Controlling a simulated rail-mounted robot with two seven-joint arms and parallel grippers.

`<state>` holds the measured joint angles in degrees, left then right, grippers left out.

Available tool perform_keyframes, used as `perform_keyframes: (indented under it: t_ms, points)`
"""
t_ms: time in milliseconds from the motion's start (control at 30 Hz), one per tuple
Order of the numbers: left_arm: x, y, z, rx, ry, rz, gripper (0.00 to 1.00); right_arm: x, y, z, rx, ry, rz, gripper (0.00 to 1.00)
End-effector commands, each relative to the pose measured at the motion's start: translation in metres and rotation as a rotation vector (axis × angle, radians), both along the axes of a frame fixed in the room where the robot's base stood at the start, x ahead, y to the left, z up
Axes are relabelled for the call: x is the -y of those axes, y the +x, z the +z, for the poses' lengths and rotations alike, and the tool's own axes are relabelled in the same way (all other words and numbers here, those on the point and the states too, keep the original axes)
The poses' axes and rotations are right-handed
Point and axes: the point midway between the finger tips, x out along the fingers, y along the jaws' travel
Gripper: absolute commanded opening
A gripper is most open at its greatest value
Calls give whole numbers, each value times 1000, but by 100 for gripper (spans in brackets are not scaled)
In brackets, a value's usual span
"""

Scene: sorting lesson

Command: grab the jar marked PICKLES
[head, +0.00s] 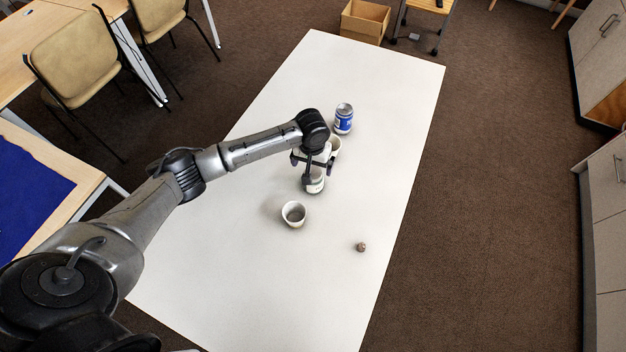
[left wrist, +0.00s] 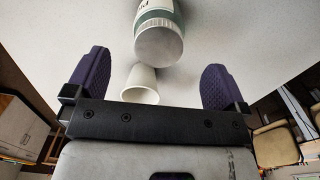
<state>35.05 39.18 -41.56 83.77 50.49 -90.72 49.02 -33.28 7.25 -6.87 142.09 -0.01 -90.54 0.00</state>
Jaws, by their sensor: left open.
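A jar with a white label and grey-green glass (head: 316,186) stands on the white table, partly hidden by my left gripper (head: 314,170). I cannot read any lettering on it, so I cannot confirm that it is marked PICKLES. In the left wrist view a jar with a green body, a pale label and a grey end (left wrist: 160,38) shows beyond the gap between the two purple finger pads (left wrist: 158,82). My left gripper is open, with nothing between its fingers. A blue and white jar (head: 344,119) stands farther back. My right gripper is not in view.
A white cup (head: 294,214) stands in front of the gripper, and another pale cup (head: 334,147) is just behind it. A white cup also shows in the left wrist view (left wrist: 141,83). A small brown ball (head: 361,246) lies to the right. The near part of the white table (head: 260,290) is clear.

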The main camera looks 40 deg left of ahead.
Motion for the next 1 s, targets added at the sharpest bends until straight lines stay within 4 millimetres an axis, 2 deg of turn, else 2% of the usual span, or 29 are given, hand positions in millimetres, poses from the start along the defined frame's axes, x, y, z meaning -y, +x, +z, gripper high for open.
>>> perform_keyframes:
  t_ms: [100,433,733,1000]
  points:
    - [0,0,-19,-1,0,-1,100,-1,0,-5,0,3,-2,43]
    - [0,0,-38,0,1,-2,100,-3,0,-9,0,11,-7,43]
    - [1,3,-76,-1,1,-2,100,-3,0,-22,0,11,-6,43]
    - [0,3,-86,1,1,-3,100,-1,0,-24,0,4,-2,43]
